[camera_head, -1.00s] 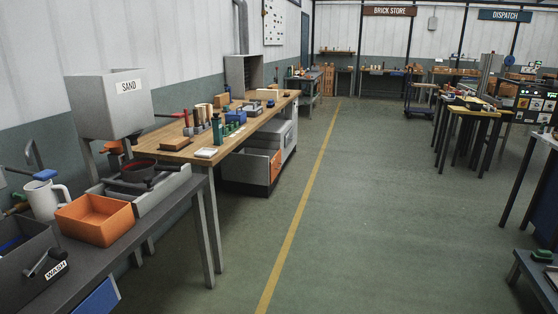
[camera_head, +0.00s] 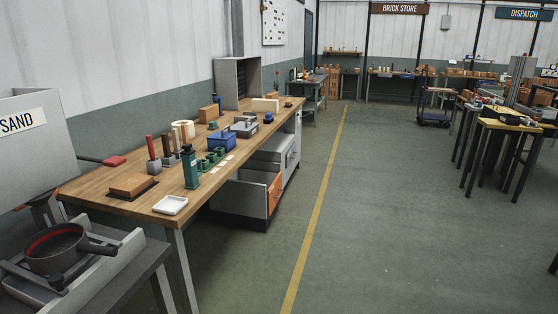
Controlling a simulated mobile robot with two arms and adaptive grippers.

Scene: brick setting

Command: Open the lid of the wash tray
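No wash tray shows in the current head view, and neither of my grippers is in view. The nearest bench (camera_head: 112,290) enters at the lower left. A dark pan with a red inner rim (camera_head: 62,247) sits there on a grey stand. A grey hopper labelled SAND (camera_head: 30,150) stands behind it, cut off by the left edge.
An open drawer with an orange front (camera_head: 273,194) juts out below.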

